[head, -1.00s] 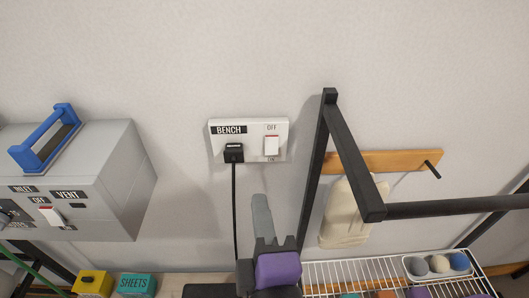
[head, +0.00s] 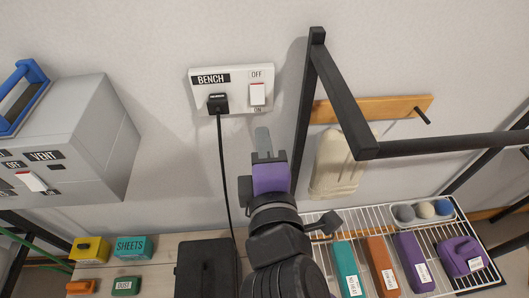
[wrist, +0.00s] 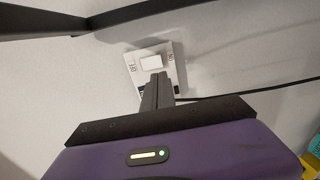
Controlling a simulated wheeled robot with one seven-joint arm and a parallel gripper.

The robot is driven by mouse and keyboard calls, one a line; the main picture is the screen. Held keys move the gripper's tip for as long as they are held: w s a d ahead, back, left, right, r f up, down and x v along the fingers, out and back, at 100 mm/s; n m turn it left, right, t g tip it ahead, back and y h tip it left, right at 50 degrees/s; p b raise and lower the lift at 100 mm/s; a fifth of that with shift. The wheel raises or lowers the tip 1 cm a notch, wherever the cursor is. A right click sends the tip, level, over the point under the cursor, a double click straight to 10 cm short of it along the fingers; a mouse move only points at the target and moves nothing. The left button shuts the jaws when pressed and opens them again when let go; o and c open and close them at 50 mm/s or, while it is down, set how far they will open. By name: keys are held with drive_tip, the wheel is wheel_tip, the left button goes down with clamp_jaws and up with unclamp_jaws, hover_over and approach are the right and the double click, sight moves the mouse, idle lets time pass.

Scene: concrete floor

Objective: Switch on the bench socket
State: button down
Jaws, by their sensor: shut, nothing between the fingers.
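The white bench socket (head: 238,95) is on the wall, with a BENCH label and a black plug (head: 218,103) in its left half. Its white rocker switch (head: 257,94) is on the right, with OFF above and ON below. A thin reddish line shows along the rocker's top edge; I cannot tell its tilt for certain. My gripper (head: 262,133) is shut and empty, with its grey fingers just below the switch in the picture. In the wrist view, the fingers (wrist: 157,78) overlap the socket plate (wrist: 176,76) beside the rocker (wrist: 151,62). Contact is not clear.
A black frame (head: 340,90) stands close to the right of the socket. A wooden rail (head: 390,106) with a hanging cloth (head: 338,165) is behind it. A grey vent box (head: 95,130) is at left. A wire rack (head: 318,222) with several coloured items is below right.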

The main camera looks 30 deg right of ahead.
sight(257, 104)
drive_tip(key=p+x, duration=0.1)
drive_tip(key=x, duration=0.8)
drive_tip(key=shift+d+p, duration=0.1)
drive_tip(key=shift+p, duration=0.25)
drive_tip(key=shift+w+d, duration=0.1)
drive_tip(key=shift+w, duration=0.1)
drive_tip(key=shift+s+f, duration=0.1)
